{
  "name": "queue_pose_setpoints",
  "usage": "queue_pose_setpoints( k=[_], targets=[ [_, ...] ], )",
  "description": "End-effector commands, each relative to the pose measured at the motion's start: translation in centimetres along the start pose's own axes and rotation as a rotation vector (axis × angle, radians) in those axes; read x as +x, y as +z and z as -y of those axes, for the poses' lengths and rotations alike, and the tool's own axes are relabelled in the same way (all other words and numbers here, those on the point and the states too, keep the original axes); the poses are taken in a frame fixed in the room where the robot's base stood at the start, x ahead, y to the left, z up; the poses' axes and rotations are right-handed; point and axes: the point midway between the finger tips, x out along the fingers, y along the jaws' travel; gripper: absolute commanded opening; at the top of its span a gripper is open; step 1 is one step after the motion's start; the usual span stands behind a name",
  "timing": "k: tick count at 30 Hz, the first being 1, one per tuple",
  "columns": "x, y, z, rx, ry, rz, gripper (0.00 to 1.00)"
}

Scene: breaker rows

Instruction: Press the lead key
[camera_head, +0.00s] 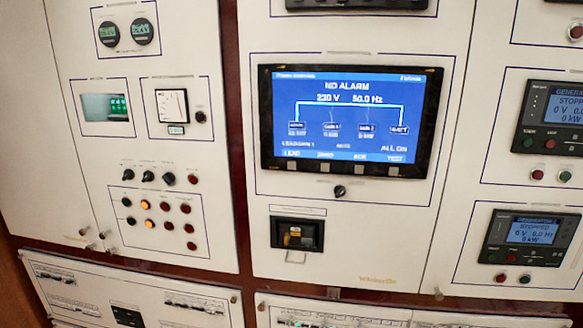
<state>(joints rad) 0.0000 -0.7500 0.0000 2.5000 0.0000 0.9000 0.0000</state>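A large blue display (347,112) in a black bezel is set in the middle white panel. It reads "NO ALARM", 230 V and 50.0 Hz. Along its lower edge are the labels LEAD, another hard to read, ADE or similar, and TEST. A row of small grey keys sits in the bezel below them. The lead key (292,165) is the leftmost one, under the word LEAD. Nothing covers it. My gripper is not in view.
A black knob (339,191) sits below the display, with a black breaker (297,234) lower left. The left panel has rotary switches and indicator lamps (145,205). Two controllers (551,116) (530,237) are on the right. Breaker rows (195,304) run along the bottom.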

Motion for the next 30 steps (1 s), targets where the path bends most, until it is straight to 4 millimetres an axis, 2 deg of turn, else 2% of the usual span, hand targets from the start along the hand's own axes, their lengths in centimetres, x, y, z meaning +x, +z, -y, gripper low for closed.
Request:
queue_pose_setpoints(
  k=[11,30],
  targets=[
    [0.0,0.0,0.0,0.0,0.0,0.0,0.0],
    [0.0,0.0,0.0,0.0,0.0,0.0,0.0]
  ],
)
